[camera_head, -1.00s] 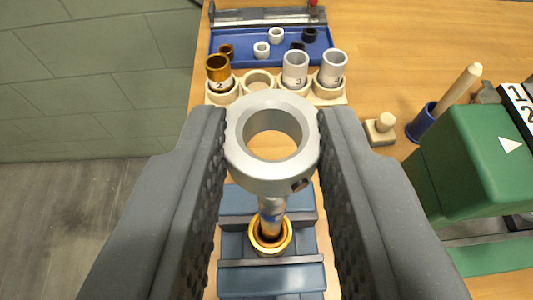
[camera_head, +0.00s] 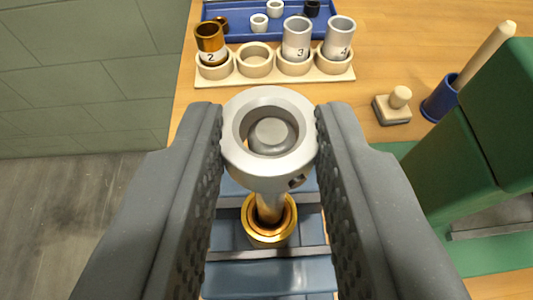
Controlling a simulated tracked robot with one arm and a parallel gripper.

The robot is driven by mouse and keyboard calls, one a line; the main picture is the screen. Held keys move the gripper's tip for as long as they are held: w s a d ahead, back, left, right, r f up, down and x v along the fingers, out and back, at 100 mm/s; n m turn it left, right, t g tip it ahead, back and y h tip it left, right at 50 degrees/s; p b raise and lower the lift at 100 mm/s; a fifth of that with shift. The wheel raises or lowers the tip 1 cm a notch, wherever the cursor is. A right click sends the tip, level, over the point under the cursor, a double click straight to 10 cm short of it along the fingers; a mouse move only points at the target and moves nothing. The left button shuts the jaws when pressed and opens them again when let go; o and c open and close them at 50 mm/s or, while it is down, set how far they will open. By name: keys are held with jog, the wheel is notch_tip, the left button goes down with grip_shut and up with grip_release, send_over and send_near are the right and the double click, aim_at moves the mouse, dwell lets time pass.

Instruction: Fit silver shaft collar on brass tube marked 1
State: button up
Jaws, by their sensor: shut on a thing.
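My gripper (camera_head: 270,112) is shut on the silver shaft collar (camera_head: 245,172), a thick ring with a small screw hole low on its right front. Below it, a brass tube (camera_head: 270,238) stands upright in a blue-grey vise-like holder (camera_head: 265,276). No number shows on this tube. The collar hides part of the rod.
A pale rack (camera_head: 275,78) holds brass tube 2 (camera_head: 210,42) and silver tubes 3 (camera_head: 297,38) and 4 (camera_head: 339,38); one socket is empty. A blue tray (camera_head: 238,35) lies behind. A stamp (camera_head: 393,106), blue cup (camera_head: 438,97) and green machine (camera_head: 460,155) stand right.

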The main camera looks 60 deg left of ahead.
jog(key=shift+f, duration=0.45)
jog(key=o, duration=1)
jog(key=shift+o, duration=0.2)
jog(key=v, duration=1.3)
jog(key=shift+s+d+p, duration=0.2)
jog(key=shift+d+p, duration=0.1)
jog(key=shift+d, duration=0.1)
